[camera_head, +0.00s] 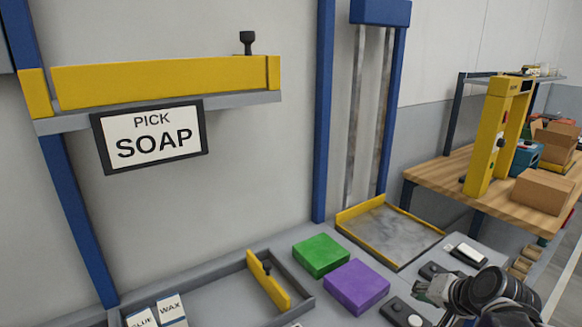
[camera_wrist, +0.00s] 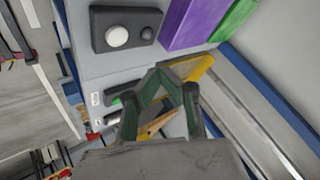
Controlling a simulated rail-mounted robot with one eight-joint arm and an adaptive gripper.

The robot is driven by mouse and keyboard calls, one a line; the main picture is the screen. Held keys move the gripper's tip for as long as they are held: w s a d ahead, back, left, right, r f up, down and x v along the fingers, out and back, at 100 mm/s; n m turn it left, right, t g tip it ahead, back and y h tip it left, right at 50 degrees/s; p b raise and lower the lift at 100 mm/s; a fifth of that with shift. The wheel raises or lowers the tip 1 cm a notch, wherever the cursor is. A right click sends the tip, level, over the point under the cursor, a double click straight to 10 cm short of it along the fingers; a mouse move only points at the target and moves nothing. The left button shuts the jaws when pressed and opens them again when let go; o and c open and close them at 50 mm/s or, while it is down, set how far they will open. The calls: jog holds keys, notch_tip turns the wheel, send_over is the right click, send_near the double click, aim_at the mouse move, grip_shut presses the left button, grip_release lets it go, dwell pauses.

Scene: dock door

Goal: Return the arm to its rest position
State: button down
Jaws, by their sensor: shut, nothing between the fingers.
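My gripper (camera_wrist: 160,78) shows in the wrist view with its greenish fingers shut and nothing between them. Part of the grey worktop and a yellow edge show behind it. In the head view my arm's dark wrist and gripper (camera_head: 428,290) are at the lower right, over the right end of the worktop. The gripper is to the right of the purple block (camera_head: 357,286) and the green block (camera_head: 321,255), apart from both.
A button box (camera_head: 403,314) with a white button lies near my gripper. A yellow-edged metal tray (camera_head: 390,234) stands below the blue-framed chute. A sign reading "PICK SOAP" (camera_head: 155,137) hangs on a yellow-fronted shelf. A wooden bench (camera_head: 440,180) with cartons is at right.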

jog(key=s+a+r+n+g+h, duration=0.1)
jog(key=s+a+r+n, duration=0.6)
jog(key=s+a+r, duration=0.3)
jog(key=s+a, duration=0.2)
jog(key=a, duration=0.1)
jog(key=shift+g, duration=0.3)
